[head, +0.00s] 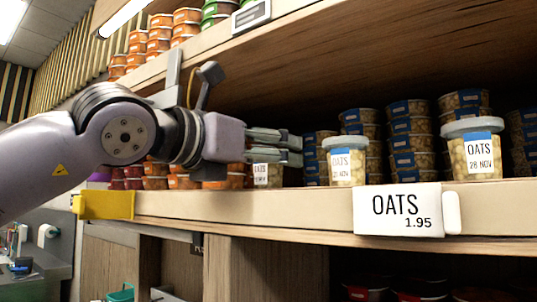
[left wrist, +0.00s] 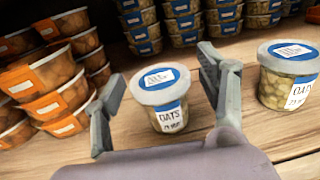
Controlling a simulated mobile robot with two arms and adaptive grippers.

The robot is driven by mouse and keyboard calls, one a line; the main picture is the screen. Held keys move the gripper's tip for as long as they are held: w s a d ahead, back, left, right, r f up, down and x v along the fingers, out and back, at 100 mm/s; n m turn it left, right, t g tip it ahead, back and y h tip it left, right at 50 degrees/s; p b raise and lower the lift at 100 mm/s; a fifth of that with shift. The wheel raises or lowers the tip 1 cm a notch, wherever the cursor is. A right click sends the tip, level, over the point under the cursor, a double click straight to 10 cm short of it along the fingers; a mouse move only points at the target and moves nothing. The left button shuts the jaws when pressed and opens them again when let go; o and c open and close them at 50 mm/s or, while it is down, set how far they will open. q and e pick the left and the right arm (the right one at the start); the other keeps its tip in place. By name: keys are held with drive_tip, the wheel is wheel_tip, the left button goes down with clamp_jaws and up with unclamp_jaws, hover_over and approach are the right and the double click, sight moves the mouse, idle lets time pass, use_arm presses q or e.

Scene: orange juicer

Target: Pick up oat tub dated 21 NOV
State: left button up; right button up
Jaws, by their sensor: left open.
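My left gripper (head: 291,148) is open and reaches along the shelf from the left. In the left wrist view a clear oat tub with a grey lid and blue label (left wrist: 166,98) shows between its spread fingers, with no visible grip; its date is too small to read surely. In the head view this tub (head: 267,175) is partly hidden by the fingers. A second oat tub (head: 348,163) stands to its right, its date also unclear; it shows at the right of the left wrist view (left wrist: 287,80). A third tub (head: 476,155) reads 28 NOV. My right gripper is not in view.
Stacked blue-labelled tubs (head: 411,140) stand behind the front tubs. Orange-labelled tubs (left wrist: 50,85) are stacked left of the gripper. An OATS 1.95 price card (head: 399,209) hangs on the shelf edge (head: 300,212). An upper shelf overhangs. Bare shelf separates the front tubs.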

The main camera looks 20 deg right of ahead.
use_arm(q)
drive_tip(key=shift+w+d, duration=0.25)
drive_tip(key=shift+d, duration=0.1)
drive_tip(key=shift+s+a, duration=0.15)
drive_tip(key=shift+a, duration=0.1)
drive_tip(key=shift+c, duration=0.9)
drive_tip(key=shift+d, duration=0.1)
drive_tip(key=c, duration=0.9)
